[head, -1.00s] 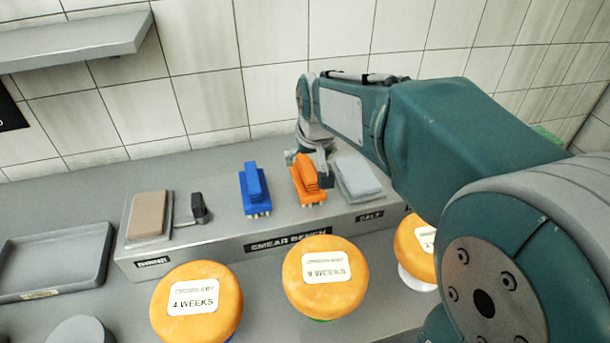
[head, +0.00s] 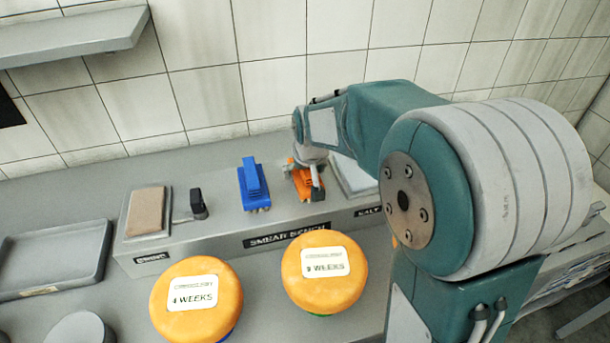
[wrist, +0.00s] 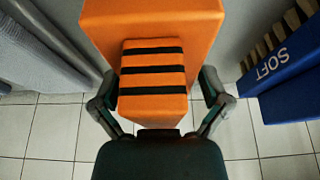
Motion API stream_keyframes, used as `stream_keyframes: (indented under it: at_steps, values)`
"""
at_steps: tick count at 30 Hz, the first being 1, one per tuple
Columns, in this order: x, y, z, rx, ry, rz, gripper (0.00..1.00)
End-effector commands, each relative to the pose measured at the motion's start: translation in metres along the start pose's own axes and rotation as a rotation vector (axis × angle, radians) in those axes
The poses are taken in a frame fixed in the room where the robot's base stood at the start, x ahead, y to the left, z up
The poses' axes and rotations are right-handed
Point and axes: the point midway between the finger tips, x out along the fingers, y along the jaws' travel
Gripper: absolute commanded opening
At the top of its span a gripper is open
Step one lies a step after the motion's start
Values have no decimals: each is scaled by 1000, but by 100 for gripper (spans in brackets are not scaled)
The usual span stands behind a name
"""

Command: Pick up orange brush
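The orange brush (head: 303,184) stands on the raised bench, just right of the blue brush, partly hidden behind my gripper (head: 317,178). In the wrist view the orange brush (wrist: 152,22) is right in front of my gripper (wrist: 157,74), with its black-striped handle block between the two fingers. The fingers are spread, one on each side of the handle. A gap shows on the right; the left finger is close to the handle. I cannot tell whether it touches.
The blue brush (head: 254,186), marked SOFT in the wrist view (wrist: 286,78), stands close beside. A brown pad (head: 146,211) lies further left. Cheese wheels (head: 324,272) stand in front, and the tiled wall is behind.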

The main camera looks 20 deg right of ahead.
Motion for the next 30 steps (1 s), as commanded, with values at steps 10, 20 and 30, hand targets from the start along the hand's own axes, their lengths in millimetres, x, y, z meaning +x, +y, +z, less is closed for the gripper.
stream_keyframes:
  at_steps: [10,20,30]
  values:
    - [0,0,0,0,0,0,24]
    - [-16,0,-8,0,3,0,24]
    - [-83,-1,4,0,6,0,24]
